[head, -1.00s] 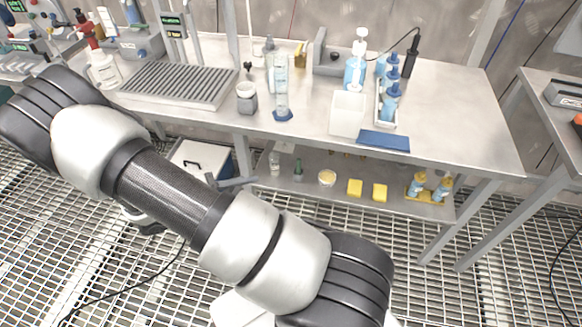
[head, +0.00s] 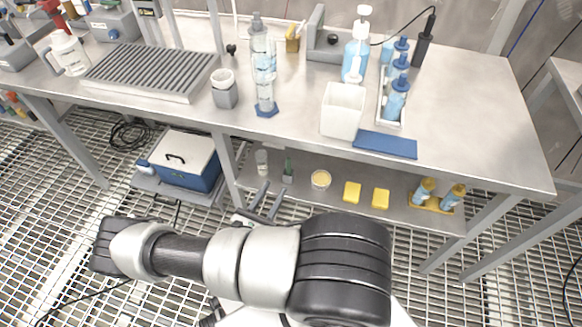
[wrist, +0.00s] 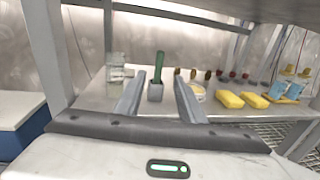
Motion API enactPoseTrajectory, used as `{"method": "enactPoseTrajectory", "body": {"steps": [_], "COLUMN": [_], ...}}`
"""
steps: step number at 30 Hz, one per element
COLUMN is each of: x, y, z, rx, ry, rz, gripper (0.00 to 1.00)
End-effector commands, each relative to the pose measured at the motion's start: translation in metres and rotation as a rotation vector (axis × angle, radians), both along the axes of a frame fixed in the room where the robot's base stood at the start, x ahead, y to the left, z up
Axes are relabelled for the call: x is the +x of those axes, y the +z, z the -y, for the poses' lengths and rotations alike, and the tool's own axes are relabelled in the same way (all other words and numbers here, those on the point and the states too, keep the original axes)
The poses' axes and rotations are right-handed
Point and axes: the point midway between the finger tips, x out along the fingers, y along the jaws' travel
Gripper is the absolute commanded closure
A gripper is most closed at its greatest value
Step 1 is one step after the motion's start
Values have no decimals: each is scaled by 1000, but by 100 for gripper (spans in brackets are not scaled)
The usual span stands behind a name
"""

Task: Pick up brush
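The likely brush has a green handle and stands upright in a small grey holder on the lower shelf. In the head view the green handle (head: 288,167) shows small, and in the wrist view the green handle (wrist: 158,66) rises from the grey cup (wrist: 155,92). Any bristles are hidden. My gripper (head: 268,196) is in front of the lower shelf, its fingers pointing toward the holder. In the wrist view my gripper (wrist: 159,88) is open and empty, and the brush appears between its fingers but farther off.
A clear jar (head: 261,161) stands left of the brush, and a round dish (head: 320,180) and yellow sponges (head: 352,191) lie to its right. The bench top (head: 465,110) is above. A blue-and-white cooler (head: 188,163) stands to the left.

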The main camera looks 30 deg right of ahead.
Motion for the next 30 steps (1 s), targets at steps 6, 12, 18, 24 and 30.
{"method": "enactPoseTrajectory", "body": {"steps": [6,12,18,24,30], "x": [23,46,59,65,82], "y": [-1,-1,0,1,3], "z": [40,75,94,102,125], "rx": [0,0,1,1,0], "ry": [-7,-6,-4,-5,-5], "rz": [1,1,1,2,2], "gripper": [64,64,64,64,64]}}
